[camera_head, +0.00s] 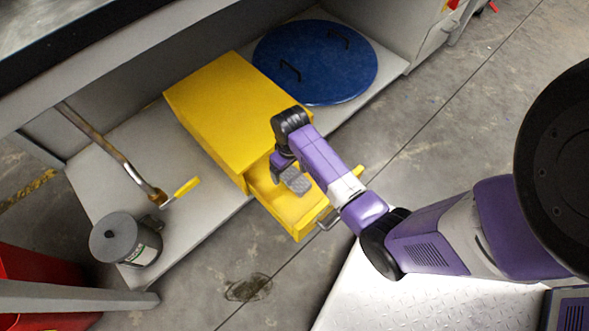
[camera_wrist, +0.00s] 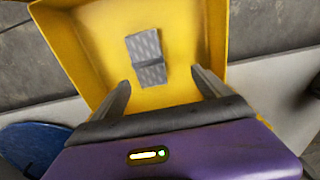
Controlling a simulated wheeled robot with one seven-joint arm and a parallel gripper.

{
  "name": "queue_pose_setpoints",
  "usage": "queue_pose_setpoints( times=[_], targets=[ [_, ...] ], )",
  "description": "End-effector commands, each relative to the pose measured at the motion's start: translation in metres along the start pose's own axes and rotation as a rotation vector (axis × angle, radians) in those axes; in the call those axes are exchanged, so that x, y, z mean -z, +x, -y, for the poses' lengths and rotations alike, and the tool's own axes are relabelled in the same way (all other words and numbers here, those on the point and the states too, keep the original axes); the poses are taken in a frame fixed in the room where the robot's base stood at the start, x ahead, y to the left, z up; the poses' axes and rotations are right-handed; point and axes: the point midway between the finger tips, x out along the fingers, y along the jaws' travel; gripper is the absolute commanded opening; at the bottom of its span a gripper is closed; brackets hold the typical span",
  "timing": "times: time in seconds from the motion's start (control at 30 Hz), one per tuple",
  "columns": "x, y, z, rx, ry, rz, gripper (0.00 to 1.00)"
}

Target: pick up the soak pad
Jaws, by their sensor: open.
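The soak pad (camera_wrist: 146,57) is a small grey, patterned pad with a darker band across it. It lies on the floor of an open yellow drawer (camera_wrist: 88,38). My gripper (camera_wrist: 163,90) is open and empty above the drawer. In the wrist view its two dark fingers are spread, with the pad ahead of the gap between them. In the head view the wrist hides part of the drawer, and the gripper (camera_head: 284,172) is partly hidden.
The yellow cabinet (camera_head: 225,110) stands on a grey shelf (camera_head: 195,225) with a dark worktop above. A grey canister (camera_head: 125,240) and a pipe with a yellow lever (camera_head: 186,187) are at left. The drawer has a metal handle.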

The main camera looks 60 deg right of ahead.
Motion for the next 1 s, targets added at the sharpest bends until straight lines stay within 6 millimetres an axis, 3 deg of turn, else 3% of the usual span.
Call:
queue_pose_setpoints(
  times=[0.03,0.17,0.8,1.0],
  targets=[
    [0.001,0.006,-0.011,-0.008,0.005,0.020,0.87],
    [-0.001,0.012,-0.020,-0.013,0.008,0.047,0.87],
    [-0.009,0.078,-0.024,-0.012,0.008,0.046,0.87],
    [-0.009,0.082,-0.023,-0.012,0.007,0.045,0.87]
  ],
)
